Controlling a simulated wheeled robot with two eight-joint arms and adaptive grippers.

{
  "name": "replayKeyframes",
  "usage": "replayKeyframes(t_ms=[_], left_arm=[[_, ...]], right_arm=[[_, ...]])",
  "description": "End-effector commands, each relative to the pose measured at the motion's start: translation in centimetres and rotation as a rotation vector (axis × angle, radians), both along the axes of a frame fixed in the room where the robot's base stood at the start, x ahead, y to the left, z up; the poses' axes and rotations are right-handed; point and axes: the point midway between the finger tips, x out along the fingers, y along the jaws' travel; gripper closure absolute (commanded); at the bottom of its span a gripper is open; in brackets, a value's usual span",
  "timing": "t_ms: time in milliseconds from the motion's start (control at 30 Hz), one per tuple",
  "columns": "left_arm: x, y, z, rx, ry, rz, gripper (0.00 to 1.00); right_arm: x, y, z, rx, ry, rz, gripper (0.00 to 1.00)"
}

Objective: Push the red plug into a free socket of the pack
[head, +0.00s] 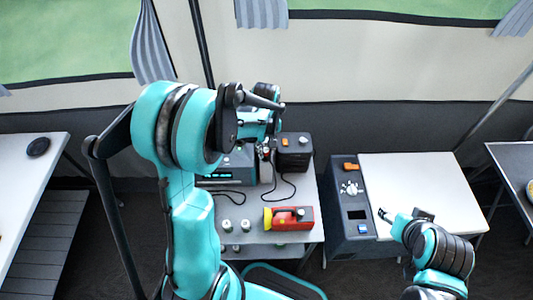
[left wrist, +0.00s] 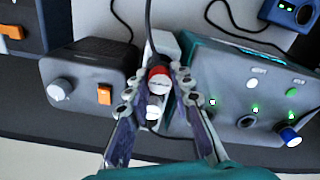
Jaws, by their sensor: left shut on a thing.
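The red plug (left wrist: 158,77) sits between the fingers of my left gripper (left wrist: 157,90) in the left wrist view, with its dark cord rising behind it. My left gripper (head: 265,152) is shut on it. A narrow pale block (left wrist: 165,43), which looks like the pack, lies just behind and beneath the plug. It also shows below the gripper in the head view (head: 266,173). The fingers and plug hide most of its face, so I cannot tell the sockets or whether the plug touches it. My right gripper (head: 384,215) is by the white-topped unit; its jaw state is unclear.
A dark box with an orange switch (left wrist: 103,94) stands left of the pale block; a teal-edged unit with lights (left wrist: 245,95) stands right. A red and yellow object (head: 288,218) and small cylinders (head: 228,226) are on the table's front. Loose cords (head: 285,188) cross the table.

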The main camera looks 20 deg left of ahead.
Motion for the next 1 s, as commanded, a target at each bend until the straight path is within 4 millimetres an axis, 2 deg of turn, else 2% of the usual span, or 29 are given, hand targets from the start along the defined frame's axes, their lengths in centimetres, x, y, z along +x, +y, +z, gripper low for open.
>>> replayKeyframes(t_ms=[1000], left_arm=[[0.0,0.0,4.3,0.000,0.000,0.000,1.00]], right_arm=[[0.0,0.0,3.1,0.000,0.000,0.000,0.44]])
